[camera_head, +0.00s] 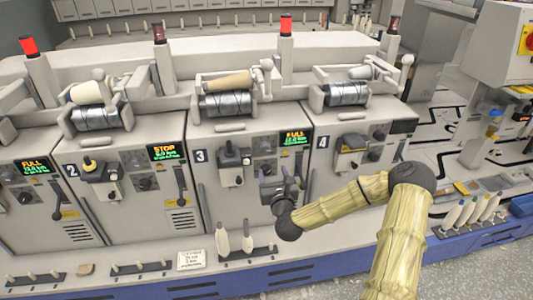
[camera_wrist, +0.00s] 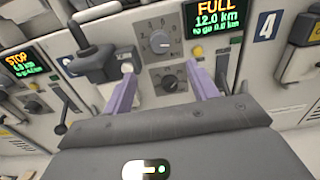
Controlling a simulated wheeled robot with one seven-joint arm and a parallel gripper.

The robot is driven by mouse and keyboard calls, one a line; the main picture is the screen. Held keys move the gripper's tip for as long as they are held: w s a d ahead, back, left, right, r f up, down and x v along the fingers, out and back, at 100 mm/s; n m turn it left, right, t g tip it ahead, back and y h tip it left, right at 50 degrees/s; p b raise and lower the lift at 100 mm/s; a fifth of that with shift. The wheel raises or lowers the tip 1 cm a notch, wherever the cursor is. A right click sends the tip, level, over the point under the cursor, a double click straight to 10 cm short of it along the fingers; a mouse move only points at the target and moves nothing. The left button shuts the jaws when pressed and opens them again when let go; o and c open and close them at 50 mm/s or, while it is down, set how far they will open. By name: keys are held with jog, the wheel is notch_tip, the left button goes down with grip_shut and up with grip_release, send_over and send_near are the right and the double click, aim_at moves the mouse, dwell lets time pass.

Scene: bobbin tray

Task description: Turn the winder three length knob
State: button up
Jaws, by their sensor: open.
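Winder three (camera_head: 215,190) carries the number 3 and a lit screen (camera_head: 296,138). In the wrist view the screen (camera_wrist: 216,18) reads FULL, 12.0 km. Left of that screen, one above the other, are an upper grey knob (camera_wrist: 160,42) on a dial plate and a lower dark knob (camera_wrist: 170,81). Their labels are too small to read, so I cannot tell which is the length knob. My gripper (camera_wrist: 161,66) is open and empty, with pale purple fingers either side of the knob column. In the head view my gripper (camera_head: 272,190) is in front of winder three's panel.
A dark lever-like part (camera_wrist: 92,55) stands out left of the knobs, and a yellow button (camera_wrist: 196,51) is by the right finger. Winder two (camera_head: 105,205) and winder four (camera_head: 335,160) flank this one. White bobbins (camera_head: 247,237) stand on the ledge below.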

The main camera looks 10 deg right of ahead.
aim_at(266, 150)
jog(key=w, duration=1.1)
jog(key=shift+w, duration=0.3)
jog(key=c, duration=1)
